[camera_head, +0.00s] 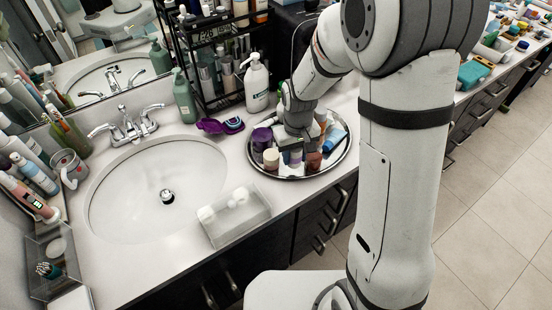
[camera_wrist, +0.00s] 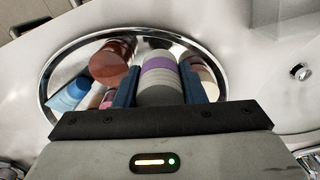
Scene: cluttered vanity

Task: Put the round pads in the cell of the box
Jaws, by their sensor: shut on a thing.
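My gripper (camera_wrist: 160,88) is shut on a round grey-and-purple banded stack (camera_wrist: 159,75), apparently the round pads. In the wrist view its blue fingers press on both sides of the stack, over the round mirrored tray (camera_wrist: 47,75). In the head view my gripper (camera_head: 296,142) is low over the tray (camera_head: 328,168), and the held stack is largely hidden there. A clear box (camera_head: 238,230) on the counter between sink and tray holds white round pieces. Its inner cells are hard to make out. Another clear box (camera_head: 38,284), at far left, holds a pale round thing and small sticks.
The tray also holds a purple jar (camera_head: 262,138), a small pale jar (camera_head: 271,159), a red-brown bottle (camera_wrist: 112,62) and a blue tube (camera_wrist: 70,94). A white pump bottle (camera_head: 256,84) and a purple item (camera_head: 220,125) stand behind. The sink (camera_head: 140,205) is left of the near box.

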